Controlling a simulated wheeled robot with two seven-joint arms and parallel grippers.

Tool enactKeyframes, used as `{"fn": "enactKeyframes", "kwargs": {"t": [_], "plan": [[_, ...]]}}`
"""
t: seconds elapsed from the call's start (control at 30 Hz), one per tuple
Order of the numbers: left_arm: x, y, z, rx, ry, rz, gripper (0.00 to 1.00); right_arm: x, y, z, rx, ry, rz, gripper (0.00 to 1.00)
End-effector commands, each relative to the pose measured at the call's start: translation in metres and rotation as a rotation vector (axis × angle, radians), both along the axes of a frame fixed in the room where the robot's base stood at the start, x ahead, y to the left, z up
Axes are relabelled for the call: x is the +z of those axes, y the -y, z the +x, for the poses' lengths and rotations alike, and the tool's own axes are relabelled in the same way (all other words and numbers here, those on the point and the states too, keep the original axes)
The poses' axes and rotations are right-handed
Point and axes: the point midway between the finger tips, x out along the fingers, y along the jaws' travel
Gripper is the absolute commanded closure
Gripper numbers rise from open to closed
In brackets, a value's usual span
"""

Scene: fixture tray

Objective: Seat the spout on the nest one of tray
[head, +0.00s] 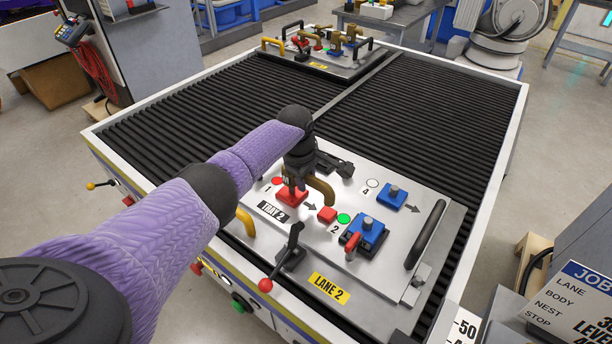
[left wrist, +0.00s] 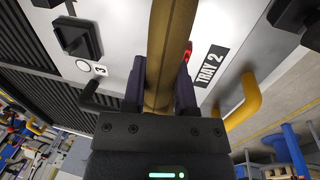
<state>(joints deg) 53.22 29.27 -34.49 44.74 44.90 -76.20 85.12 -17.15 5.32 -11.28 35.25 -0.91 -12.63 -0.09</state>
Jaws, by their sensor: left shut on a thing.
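My left gripper (head: 300,178) is shut on the spout (head: 322,190), a curved bronze-brown tube, above the near-left part of the tray (head: 405,245). In the left wrist view the spout (left wrist: 168,45) runs up between the two dark fingers of the gripper (left wrist: 160,88). Nest one (head: 292,196) is a red block beside the red dot marked 1, just below the gripper in the head view. The gripper partly covers it, and I cannot tell whether the spout touches it. My right gripper is not in view.
A red-knobbed lever (head: 287,257) is at the front. Another loaded tray (head: 325,68) sits at the back; the rollers (head: 430,110) between are clear.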

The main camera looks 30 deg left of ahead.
Motion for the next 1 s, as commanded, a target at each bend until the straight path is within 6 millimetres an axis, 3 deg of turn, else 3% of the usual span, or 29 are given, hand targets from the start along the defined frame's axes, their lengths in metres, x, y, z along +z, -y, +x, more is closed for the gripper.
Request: {"fn": "enactKeyframes", "kwargs": {"t": [1.0], "plan": [[0.0005, 0.0004, 0.0003, -0.001, 0.001, 0.0, 1.0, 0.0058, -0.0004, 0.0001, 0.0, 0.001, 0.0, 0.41]]}}
